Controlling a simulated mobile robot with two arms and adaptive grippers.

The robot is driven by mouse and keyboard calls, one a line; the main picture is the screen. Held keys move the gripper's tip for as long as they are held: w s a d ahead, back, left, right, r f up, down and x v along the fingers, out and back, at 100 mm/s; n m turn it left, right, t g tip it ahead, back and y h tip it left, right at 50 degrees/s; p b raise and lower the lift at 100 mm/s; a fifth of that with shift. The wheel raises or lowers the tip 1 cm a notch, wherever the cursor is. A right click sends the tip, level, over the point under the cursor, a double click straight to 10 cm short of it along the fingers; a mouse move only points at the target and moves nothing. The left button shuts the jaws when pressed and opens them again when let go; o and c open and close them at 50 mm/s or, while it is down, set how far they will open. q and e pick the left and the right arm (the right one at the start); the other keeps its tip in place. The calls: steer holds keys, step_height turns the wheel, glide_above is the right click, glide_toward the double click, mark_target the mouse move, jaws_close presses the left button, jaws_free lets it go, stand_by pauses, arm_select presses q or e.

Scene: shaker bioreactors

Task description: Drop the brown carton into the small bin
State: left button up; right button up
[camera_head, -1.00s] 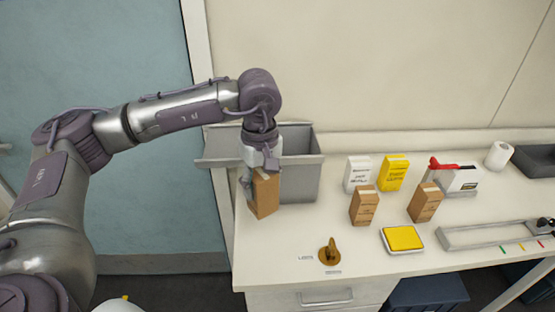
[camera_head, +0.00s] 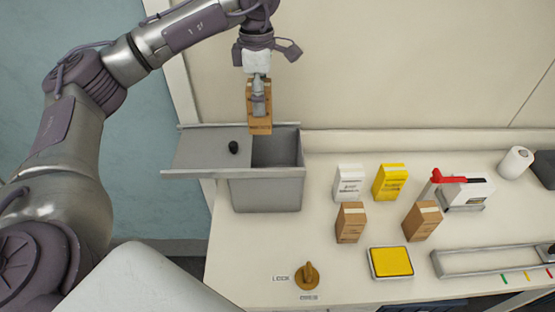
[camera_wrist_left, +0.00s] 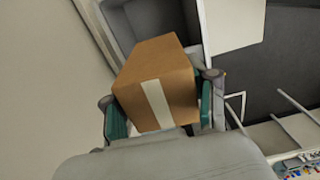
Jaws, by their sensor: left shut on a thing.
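My left gripper (camera_head: 258,92) is shut on a brown carton (camera_head: 260,122). It holds the carton upright above the back of the small grey bin (camera_head: 268,194). The bin's lid (camera_head: 210,150) is slid to the left, and the right part of the bin's top is open. In the left wrist view the carton (camera_wrist_left: 158,80), with a pale tape strip, sits between the gripper's green-padded fingers (camera_wrist_left: 162,112). The bin's opening shows behind it. The inside of the bin is mostly dark. My right gripper is out of view.
Two more brown cartons (camera_head: 351,222) (camera_head: 422,221) stand on the counter, with a white box (camera_head: 349,183) and a yellow box (camera_head: 390,182) behind. A yellow pad (camera_head: 390,262) and a brown knob (camera_head: 308,275) are near the front edge. A wall closes the back.

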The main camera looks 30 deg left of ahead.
mark_target(257, 120)
arm_select(q)
steer(key=shift+s+a+f, duration=0.1)
steer(key=shift+s+f, duration=0.15)
steer(key=shift+s+f+b, duration=0.8)
steer(key=shift+f+b, duration=0.25)
steer(key=shift+b, duration=0.15)
steer(key=shift+w+f+b, duration=0.2)
steer(key=shift+f+b, duration=0.15)
steer(key=shift+f, duration=0.2)
steer(key=shift+w+f+b, duration=0.15)
steer(key=shift+f+b, duration=0.15)
steer(key=shift+f, duration=0.55)
steer(key=o, duration=1.3)
steer(key=shift+o, duration=0.2)
steer(key=shift+r, duration=0.1)
step_height(257, 120, up, 12)
steer(key=shift+f, duration=0.1)
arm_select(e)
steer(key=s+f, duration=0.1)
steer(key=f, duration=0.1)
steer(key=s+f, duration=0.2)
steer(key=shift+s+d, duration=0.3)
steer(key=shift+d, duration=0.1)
